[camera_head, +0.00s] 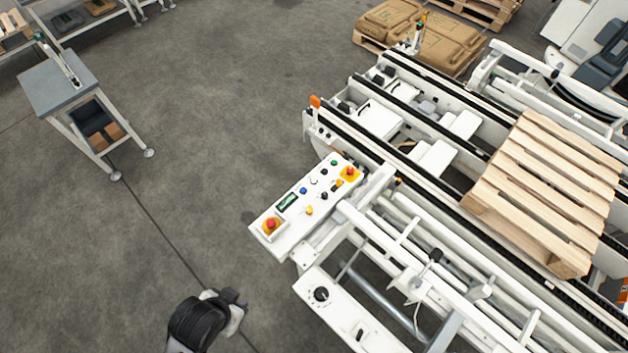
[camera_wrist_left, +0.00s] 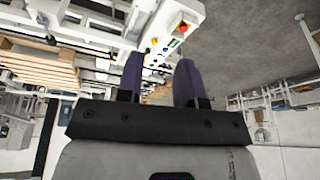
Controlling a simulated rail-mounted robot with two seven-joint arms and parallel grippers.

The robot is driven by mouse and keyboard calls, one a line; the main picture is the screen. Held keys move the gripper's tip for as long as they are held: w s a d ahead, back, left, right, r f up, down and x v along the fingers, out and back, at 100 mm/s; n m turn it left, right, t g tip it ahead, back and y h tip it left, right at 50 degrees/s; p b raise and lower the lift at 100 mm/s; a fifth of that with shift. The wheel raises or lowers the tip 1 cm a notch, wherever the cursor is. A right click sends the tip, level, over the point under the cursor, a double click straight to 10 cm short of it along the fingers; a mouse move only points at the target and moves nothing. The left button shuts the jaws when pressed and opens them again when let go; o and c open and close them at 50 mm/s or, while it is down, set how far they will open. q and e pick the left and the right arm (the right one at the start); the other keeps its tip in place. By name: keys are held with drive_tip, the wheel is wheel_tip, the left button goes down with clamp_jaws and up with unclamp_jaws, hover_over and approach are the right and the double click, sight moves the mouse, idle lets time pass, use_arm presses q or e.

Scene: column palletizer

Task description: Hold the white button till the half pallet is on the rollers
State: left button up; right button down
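The white control panel (camera_head: 290,228) has green, white, blue, black and yellow buttons and a red stop button at each end. The white button (camera_head: 313,181) looks small and pale, between the green and blue ones. The wooden half pallet (camera_head: 545,185) lies on the black chain tracks at the right. Grey rollers (camera_head: 400,222) lie between the panel and the tracks. My left gripper (camera_head: 236,302) is below and left of the panel, apart from it. In the left wrist view its two purple fingers (camera_wrist_left: 161,62) are spread and empty, with the panel (camera_wrist_left: 178,12) beyond. My right gripper is out of view.
A lower white box with a black knob (camera_head: 321,294) stands below the panel. A grey-topped stand (camera_head: 60,85) is at the left. Brown sacks (camera_head: 440,45) are stacked at the back. The floor left of the panel is clear.

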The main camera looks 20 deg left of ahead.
use_arm(q)
drive_tip(key=shift+d, duration=0.1)
clamp_jaws()
idle(1.2)
